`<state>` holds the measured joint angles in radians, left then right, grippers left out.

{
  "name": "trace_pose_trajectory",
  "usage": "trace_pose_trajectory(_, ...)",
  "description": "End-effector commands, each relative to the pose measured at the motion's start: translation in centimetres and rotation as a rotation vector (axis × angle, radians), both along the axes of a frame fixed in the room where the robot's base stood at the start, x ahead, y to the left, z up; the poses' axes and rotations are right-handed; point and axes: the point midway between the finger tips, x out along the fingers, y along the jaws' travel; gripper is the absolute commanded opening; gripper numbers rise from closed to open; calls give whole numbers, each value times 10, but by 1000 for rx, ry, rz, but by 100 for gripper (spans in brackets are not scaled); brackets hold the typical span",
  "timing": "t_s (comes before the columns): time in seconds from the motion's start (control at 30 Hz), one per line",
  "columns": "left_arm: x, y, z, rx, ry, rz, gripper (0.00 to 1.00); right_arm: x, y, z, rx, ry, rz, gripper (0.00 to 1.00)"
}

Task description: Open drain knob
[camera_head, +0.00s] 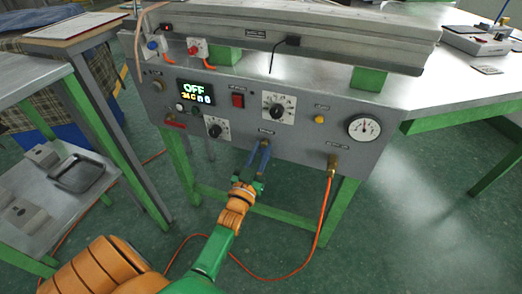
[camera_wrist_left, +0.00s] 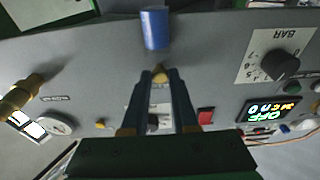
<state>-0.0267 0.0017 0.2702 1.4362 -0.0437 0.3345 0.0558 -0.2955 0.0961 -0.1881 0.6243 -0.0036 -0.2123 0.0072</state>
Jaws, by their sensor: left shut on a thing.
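The drain knob (camera_wrist_left: 155,28) shows in the left wrist view as a blue cylinder standing just beyond my fingertips. A small brass-coloured part (camera_wrist_left: 160,69) sits between the fingertips; whether it joins the blue cylinder is hard to tell. My left gripper (camera_head: 264,145) reaches the lower middle of the grey panel (camera_head: 232,127), under a small label. Its two blue fingers come together at the tips in the left wrist view (camera_wrist_left: 160,78), shut on the knob's brass part. In the head view the fingers mostly hide the knob. My right gripper is not in view.
A pressure gauge (camera_head: 364,127) and a brass fitting (camera_head: 333,162) with an orange hose (camera_head: 323,215) are to the right. Above are dials (camera_head: 279,107), a red switch (camera_head: 238,100) and a display (camera_head: 196,92) reading OFF. A side table (camera_head: 28,80) stands left.

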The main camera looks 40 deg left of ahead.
Motion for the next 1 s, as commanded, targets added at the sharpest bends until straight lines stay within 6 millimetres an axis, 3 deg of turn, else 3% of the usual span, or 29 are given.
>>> trace_pose_trajectory(0.47,0,0,0,-12,-4,0,0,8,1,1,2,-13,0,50)
trace_pose_trajectory(0.5,0,0,0,-12,-4,0,32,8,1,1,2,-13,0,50)
trace_pose_trajectory(0.6,0,0,0,-12,-4,0,56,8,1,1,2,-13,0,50)
trace_pose_trajectory(0.87,0,0,0,-12,-3,0,56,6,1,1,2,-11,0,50)
trace_pose_trajectory(1.0,-18,-5,-3,-13,0,0,56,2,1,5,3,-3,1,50)
